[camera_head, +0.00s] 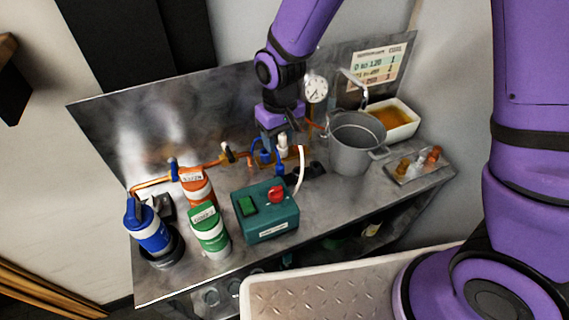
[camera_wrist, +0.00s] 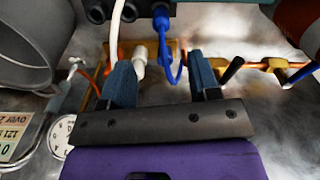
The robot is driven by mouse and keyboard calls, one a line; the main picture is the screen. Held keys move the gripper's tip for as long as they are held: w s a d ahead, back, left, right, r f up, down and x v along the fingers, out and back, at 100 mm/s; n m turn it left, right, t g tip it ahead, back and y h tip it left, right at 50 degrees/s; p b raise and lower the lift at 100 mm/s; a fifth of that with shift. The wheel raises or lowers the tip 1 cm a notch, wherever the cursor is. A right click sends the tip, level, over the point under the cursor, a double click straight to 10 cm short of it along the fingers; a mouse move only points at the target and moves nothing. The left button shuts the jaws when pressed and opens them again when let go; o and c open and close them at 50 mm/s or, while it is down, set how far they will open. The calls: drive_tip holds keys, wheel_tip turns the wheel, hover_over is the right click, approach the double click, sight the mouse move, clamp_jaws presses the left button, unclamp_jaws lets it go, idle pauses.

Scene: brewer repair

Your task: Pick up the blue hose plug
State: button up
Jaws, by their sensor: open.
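The blue hose plug (camera_wrist: 161,20) is at the upper middle of the wrist view, with a thin blue loop hanging from it. It sits at a dark block with round ports; I cannot tell how firmly it is seated. A white plug (camera_wrist: 139,58) with a white hose is just left of it. My gripper (camera_wrist: 163,78) is open, its two dark blue fingers on either side of the white plug and the blue loop, with nothing clamped. In the head view my gripper (camera_head: 272,146) is low over the back of the bench, and the blue plug (camera_head: 279,169) is partly crowded by it.
A grey pot (camera_head: 355,145) stands close on the right. A green box with a red knob (camera_head: 264,212) is in front. Orange, green and blue bottles stand at the left. Copper piping (camera_head: 205,165) with valves runs along the back panel. A white tray (camera_head: 396,120) is at the back right.

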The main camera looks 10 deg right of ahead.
sight(280, 165)
drive_tip(key=shift+w+a+f, duration=0.1)
drive_tip(key=shift+f, duration=2.65)
drive_tip(key=shift+w+a+f, duration=0.1)
drive_tip(key=shift+f, duration=2.65)
drive_tip(key=c, duration=1)
